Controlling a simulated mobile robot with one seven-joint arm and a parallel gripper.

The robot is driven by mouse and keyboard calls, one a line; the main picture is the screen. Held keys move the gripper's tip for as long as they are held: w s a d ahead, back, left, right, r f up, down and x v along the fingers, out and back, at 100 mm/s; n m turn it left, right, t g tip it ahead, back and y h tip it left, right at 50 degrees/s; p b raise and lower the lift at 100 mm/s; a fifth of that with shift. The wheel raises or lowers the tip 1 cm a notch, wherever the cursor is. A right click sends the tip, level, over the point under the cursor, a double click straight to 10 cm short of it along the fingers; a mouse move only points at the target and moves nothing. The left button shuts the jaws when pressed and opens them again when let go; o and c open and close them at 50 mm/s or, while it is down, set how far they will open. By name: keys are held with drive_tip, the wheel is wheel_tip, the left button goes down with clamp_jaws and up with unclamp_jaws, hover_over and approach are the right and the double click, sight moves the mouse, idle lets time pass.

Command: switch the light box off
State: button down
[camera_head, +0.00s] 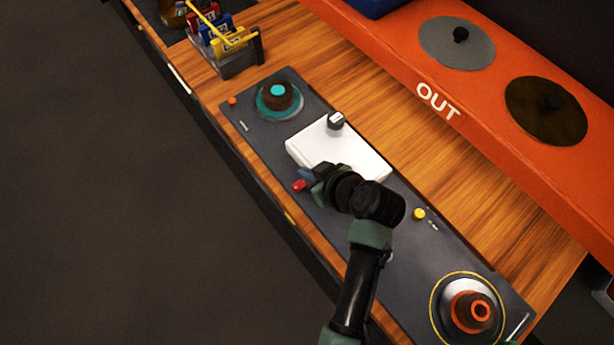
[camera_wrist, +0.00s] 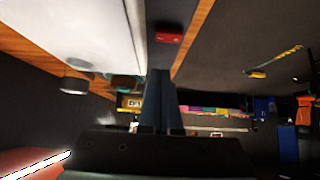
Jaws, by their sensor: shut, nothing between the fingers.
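The light box (camera_head: 325,145) is a flat white slab on the dark panel, partly hidden by my arm. Its face looks bright white in the wrist view (camera_wrist: 85,30), but I cannot tell surely whether it is lit. A small red switch (camera_head: 299,186) sits beside its near-left edge. In the wrist view the red switch (camera_wrist: 168,37) lies just beyond my fingertips, slightly to the right. My gripper (camera_head: 308,176) is shut and empty, close to the red switch. In the wrist view my fingers (camera_wrist: 160,73) are together; I cannot tell whether they touch the switch.
A teal-ringed brown dial (camera_head: 278,97), a yellow button (camera_head: 419,213) and an orange-topped dial (camera_head: 472,308) are on the panel (camera_head: 268,150). An orange OUT shelf (camera_head: 480,120) runs behind. A rack (camera_head: 236,58) stands top left.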

sight(300, 185)
drive_tip(key=shift+w+f+p, duration=0.1)
drive_tip(key=shift+f+p, duration=0.25)
drive_tip(key=shift+f, duration=1.75)
